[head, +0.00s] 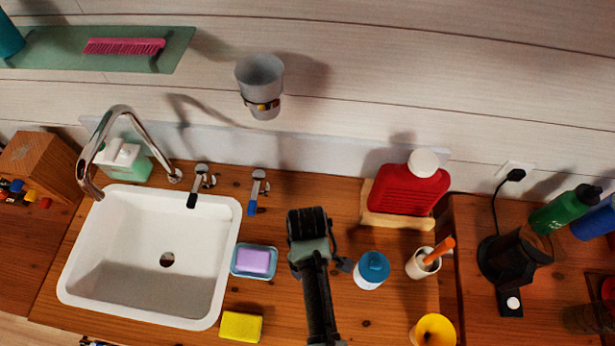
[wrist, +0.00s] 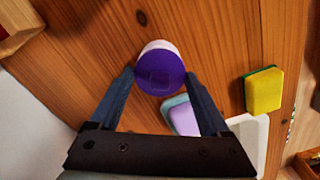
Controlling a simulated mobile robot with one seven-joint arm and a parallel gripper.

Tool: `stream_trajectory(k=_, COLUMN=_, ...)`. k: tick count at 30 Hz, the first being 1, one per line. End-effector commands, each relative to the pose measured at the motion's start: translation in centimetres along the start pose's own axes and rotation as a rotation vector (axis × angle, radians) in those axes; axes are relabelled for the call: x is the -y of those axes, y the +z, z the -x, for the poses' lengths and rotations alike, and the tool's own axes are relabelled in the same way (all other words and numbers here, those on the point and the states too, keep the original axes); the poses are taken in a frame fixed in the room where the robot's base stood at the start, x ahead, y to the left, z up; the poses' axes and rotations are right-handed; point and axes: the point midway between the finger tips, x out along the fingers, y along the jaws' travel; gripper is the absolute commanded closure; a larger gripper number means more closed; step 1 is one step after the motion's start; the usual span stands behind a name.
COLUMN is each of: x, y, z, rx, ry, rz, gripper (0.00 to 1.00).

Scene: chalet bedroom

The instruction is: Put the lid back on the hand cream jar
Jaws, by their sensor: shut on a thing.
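In the wrist view a round purple lid (wrist: 162,76) lies between the two fingertips of my gripper (wrist: 159,82), which is shut on its edges. A white rounded part, apparently the hand cream jar (wrist: 158,45), shows just beyond the lid's far edge. I cannot tell whether the lid is seated on it or held slightly above. In the head view my gripper (head: 308,240) is over the wooden counter, right of the soap dish; it hides the lid and the jar there.
A soap dish with purple soap (head: 252,262) and a yellow sponge (head: 240,327) lie left of my gripper, beside the white sink (head: 225,290). A blue-topped white container (head: 372,272) and a white cup (head: 420,264) stand to the right. A red bottle (head: 408,190) stands behind.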

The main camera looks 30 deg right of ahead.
Motion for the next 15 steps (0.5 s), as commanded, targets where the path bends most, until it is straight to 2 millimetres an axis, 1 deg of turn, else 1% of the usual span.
stream_trajectory(k=8, x=-0.02, y=-0.02, z=-0.01, rx=-0.001, ry=0.0, rz=0.0, gripper=0.71)
stream_trajectory(k=9, x=-0.02, y=-0.02, z=-0.01, rx=-0.001, ry=0.001, rz=0.0, gripper=0.12)
stream_trajectory(k=11, x=-0.02, y=-0.02, z=-0.01, rx=-0.001, ry=0.0, rz=0.0, gripper=0.02)
stream_trajectory(k=12, x=-0.02, y=-0.02, z=0.0, rx=-0.001, ry=0.001, rz=0.0, gripper=0.0)
stream_trajectory(k=15, x=-0.02, y=-0.01, z=-0.01, rx=-0.001, ry=0.001, rz=0.0, gripper=0.0)
